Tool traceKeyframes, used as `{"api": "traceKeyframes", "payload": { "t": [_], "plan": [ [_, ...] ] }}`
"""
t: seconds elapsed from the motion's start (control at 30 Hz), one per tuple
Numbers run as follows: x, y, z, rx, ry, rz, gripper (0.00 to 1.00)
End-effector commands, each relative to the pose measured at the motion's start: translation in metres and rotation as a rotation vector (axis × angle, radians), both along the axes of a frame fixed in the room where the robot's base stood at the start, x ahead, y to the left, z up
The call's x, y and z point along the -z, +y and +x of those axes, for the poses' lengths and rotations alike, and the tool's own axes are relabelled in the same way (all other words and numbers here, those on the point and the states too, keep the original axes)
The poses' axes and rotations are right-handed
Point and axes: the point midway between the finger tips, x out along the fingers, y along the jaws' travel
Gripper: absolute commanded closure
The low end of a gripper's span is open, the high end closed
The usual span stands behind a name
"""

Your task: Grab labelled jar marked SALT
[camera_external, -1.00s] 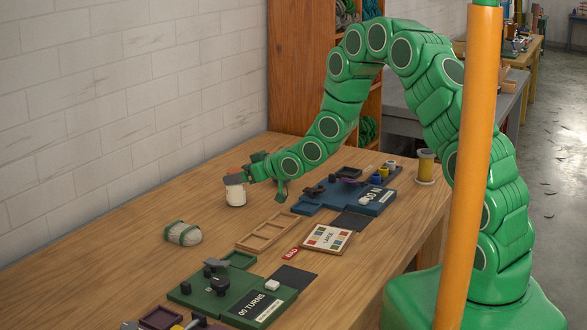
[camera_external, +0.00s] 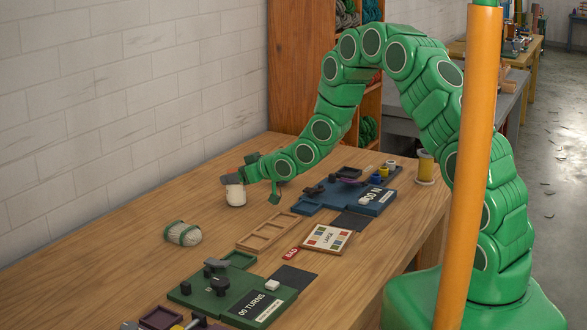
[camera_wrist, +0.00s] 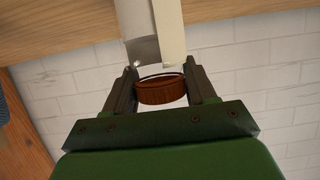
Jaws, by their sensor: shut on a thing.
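A small white jar (camera_external: 236,196) stands upright on the wooden table in the external view, near the wall. No lettering on it can be read, so I cannot confirm SALT. My gripper (camera_external: 234,183) is at the jar's top and covers its lid there. In the wrist view, the two dark fingers of my gripper (camera_wrist: 163,88) are on either side of a reddish-brown round lid (camera_wrist: 160,93), shut on it. The jar's label is not visible in the wrist view.
A tied pale skein (camera_external: 183,234) lies to the jar's left. An empty wooden tray (camera_external: 268,232), a LARGE card (camera_external: 327,238), a blue device (camera_external: 355,195) and a green device (camera_external: 225,295) lie to the right and front. The table around the jar is clear.

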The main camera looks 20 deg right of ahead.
Motion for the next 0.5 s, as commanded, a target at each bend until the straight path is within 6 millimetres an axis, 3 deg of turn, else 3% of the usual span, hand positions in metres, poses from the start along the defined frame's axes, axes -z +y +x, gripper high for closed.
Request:
{"api": "traceKeyframes", "payload": {
  "t": [0.27,0.5],
  "plan": [
    [-0.006,0.000,0.000,0.000,-0.002,0.001,0.83],
    [-0.035,0.000,0.001,0.000,-0.005,0.001,0.83]
  ]
}}
